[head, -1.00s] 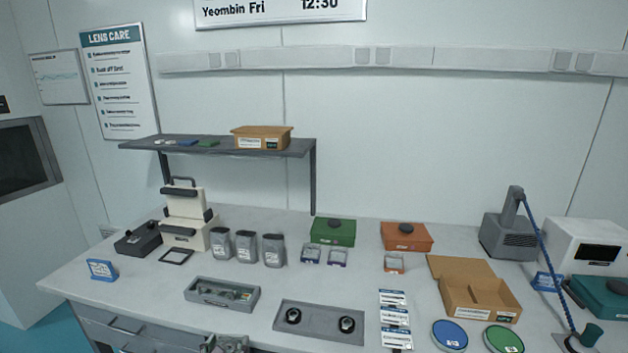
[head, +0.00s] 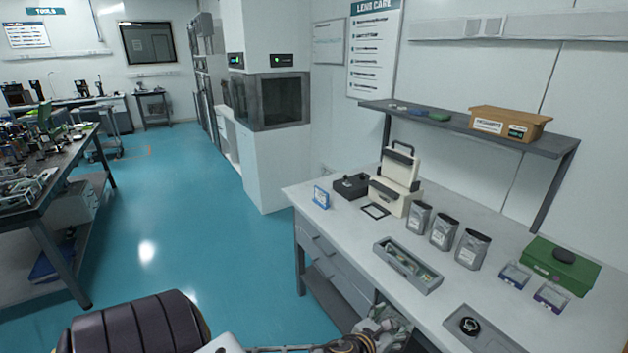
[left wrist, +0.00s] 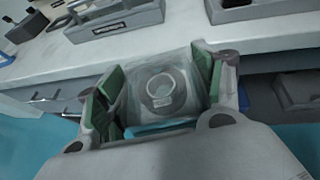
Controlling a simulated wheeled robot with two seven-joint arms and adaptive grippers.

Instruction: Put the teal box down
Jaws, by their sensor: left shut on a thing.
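The teal box (left wrist: 160,92) is a small clear box with a teal strip along its near edge and a round ring-like item inside. It sits between the green-padded fingers of my left gripper (left wrist: 157,80), which is shut on it. In the head view my left gripper (head: 384,328) is at the bottom edge, by the front of the white bench (head: 345,225). In the left wrist view the box is in front of the bench edge, over the drawers and floor. The box cannot be made out clearly in the head view. My right gripper is not in view.
A shelf (head: 455,126) overhangs the back. Open blue floor (head: 215,220) lies left.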

